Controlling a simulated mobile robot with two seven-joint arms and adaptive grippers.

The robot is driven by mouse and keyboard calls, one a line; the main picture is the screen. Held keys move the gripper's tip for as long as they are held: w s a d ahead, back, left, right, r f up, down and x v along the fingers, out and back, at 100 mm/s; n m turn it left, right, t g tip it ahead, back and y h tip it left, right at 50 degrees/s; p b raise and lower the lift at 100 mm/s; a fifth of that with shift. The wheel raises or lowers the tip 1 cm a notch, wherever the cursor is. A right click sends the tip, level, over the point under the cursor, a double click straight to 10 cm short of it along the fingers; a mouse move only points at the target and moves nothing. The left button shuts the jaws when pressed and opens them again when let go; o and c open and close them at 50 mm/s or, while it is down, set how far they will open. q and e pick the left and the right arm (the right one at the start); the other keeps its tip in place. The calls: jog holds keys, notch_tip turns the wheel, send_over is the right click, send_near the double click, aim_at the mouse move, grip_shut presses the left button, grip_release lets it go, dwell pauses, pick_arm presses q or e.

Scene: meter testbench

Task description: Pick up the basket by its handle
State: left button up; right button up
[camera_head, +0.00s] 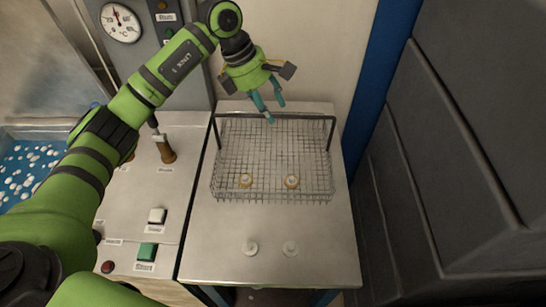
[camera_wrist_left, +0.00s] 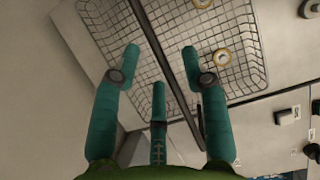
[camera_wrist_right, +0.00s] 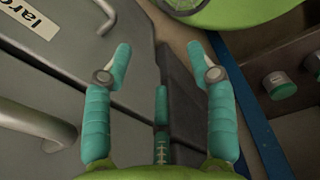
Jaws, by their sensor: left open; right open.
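The wire basket (camera_head: 230,160) stands on the pale bench top. Two round, yellowish ring-shaped pieces (camera_head: 291,181) lie inside the basket. My left gripper (camera_head: 271,108) is open and empty, fingers pointing down at the middle of the handle. In the left wrist view, the handle (camera_wrist_left: 163,58) runs between the spread fingers (camera_wrist_left: 161,55); I cannot tell whether they touch it. My right gripper (camera_wrist_right: 159,60) is open and empty in the right wrist view, away from the basket; it is outside the head view.
A control panel (camera_head: 160,205) with buttons and a lever adjoins on the left. A blue post (camera_head: 372,80) and dark cabinet (camera_head: 450,150) bound the right.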

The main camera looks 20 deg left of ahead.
pick_arm(q)
jog(key=b+x, duration=0.1)
jog(key=x, duration=0.2)
jog(key=shift+w+f, duration=0.2)
jog(key=shift+f, duration=0.1)
jog(key=shift+r, duration=0.1)
grip_shut()
jog(key=shift+r, duration=0.15)
